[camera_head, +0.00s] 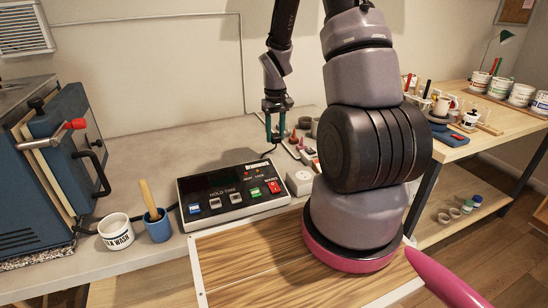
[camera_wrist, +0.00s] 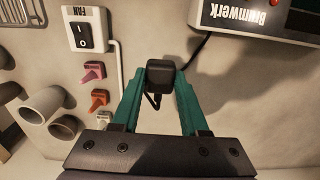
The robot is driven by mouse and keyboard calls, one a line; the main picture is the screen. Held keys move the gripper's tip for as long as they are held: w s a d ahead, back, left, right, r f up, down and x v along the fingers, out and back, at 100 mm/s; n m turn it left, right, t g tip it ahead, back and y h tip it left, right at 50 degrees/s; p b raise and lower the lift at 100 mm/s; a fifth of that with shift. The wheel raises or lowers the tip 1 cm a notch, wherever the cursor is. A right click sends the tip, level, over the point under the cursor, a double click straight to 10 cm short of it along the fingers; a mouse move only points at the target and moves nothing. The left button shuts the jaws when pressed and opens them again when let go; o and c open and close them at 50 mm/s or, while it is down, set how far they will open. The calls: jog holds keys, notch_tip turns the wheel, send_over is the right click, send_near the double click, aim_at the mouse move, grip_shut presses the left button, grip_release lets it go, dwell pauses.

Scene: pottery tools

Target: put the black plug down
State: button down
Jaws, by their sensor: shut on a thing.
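The black plug (camera_wrist: 161,74) is held between the green fingertips of my gripper (camera_wrist: 155,80) in the wrist view. A short piece of dark cord hangs beside it, and a black cable runs up towards the control box. In the head view my gripper (camera_head: 276,126) points down over the grey counter behind the control box (camera_head: 232,192); the plug is too small to make out clearly there. In the wrist view I cannot tell whether the plug touches the counter.
In the wrist view a white FAN switch box (camera_wrist: 90,30), small coloured cones (camera_wrist: 98,97) and grey tubes (camera_wrist: 44,104) stand left of my gripper. A white socket block (camera_head: 299,182) sits right of the control box. A white cup (camera_head: 116,232) and blue cup (camera_head: 158,227) stand at left.

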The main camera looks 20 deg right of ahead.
aim_at(275, 163)
notch_tip(275, 163, down, 8)
jog(key=shift+r, duration=0.15)
dwell(0.4)
jog(key=shift+f, duration=0.6)
jog(key=shift+c, duration=2.1)
grip_release()
